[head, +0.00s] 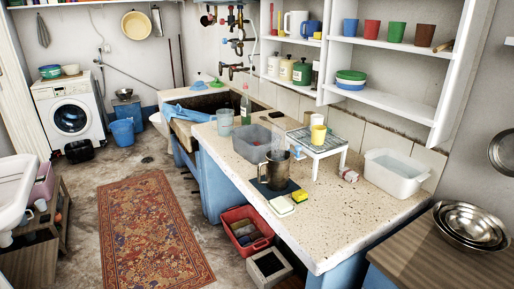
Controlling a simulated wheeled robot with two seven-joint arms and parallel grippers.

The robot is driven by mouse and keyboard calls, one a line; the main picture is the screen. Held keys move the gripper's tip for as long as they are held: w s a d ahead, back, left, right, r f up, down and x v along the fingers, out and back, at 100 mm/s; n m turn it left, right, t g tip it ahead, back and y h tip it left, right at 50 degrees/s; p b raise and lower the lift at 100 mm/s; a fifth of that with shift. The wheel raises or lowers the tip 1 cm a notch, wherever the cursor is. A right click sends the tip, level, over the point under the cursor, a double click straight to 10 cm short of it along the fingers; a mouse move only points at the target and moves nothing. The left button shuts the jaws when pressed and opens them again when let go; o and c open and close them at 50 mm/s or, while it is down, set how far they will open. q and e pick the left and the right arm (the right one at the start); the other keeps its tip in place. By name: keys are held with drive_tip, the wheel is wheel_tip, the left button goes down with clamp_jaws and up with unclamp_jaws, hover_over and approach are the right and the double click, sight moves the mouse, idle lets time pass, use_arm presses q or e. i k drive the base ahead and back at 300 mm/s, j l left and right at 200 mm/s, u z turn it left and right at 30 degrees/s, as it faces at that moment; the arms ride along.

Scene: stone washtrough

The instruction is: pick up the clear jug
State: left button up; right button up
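A see-through, smoky-looking jug (274,172) stands upright on the speckled stone counter (330,225), at the counter's front middle. It stands on or at the edge of a dark blue mat (286,190). Its handle appears to be on the left side. A grey tub (252,143) is close behind it to the left, and a white wire rack (318,143) is behind it to the right. Neither of my grippers shows in the head view.
A sponge (299,195) and a white block (281,206) lie in front of the jug. A white basin (396,173) stands right. Below, a red crate (246,229) is on the floor. The counter's right front is clear.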

sight(225, 117)
drive_tip(key=i+j, duration=0.25)
drive_tip(key=i, duration=0.2)
drive_tip(key=i+j, duration=0.25)
drive_tip(key=i, duration=0.2)
drive_tip(key=i+j, duration=0.3)
drive_tip(key=i+z, duration=0.15)
drive_tip(key=z, duration=0.95)
